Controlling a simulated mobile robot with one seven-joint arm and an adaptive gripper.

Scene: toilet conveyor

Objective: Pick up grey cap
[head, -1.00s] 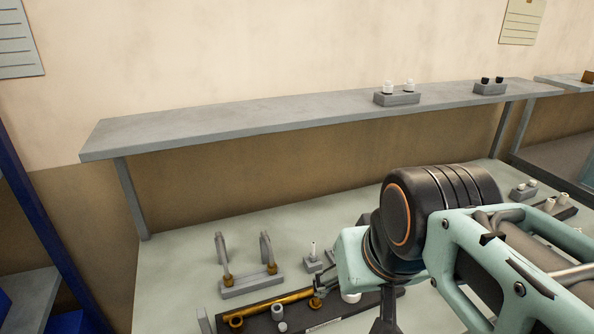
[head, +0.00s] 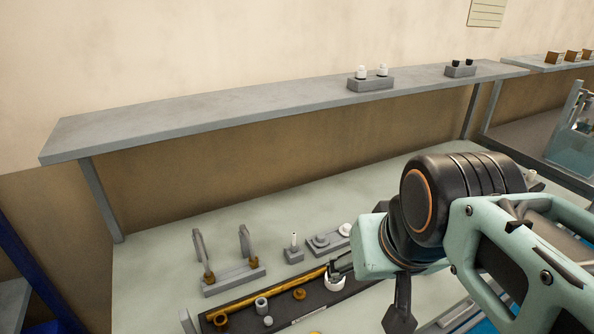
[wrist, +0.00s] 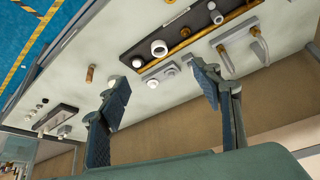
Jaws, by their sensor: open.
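In the head view, a flat grey cap (head: 320,240) lies on the left part of a small grey holder (head: 331,245) on the table, beside a white cap (head: 344,230). The holder also shows in the wrist view (wrist: 160,76), between and beyond my fingertips; which of its two round pieces is the grey cap is hard to tell there. My gripper (wrist: 157,74) is open and empty, apart from the holder. In the head view, my arm hides most of the gripper.
A dark tray (head: 335,310) with a brass pipe (head: 285,291), rings and a white ring lies in front of the holder. Left is a stand with two upright pipes (head: 235,279). A small block (head: 294,256) carries a white upright piece. A raised shelf (head: 220,115) runs behind.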

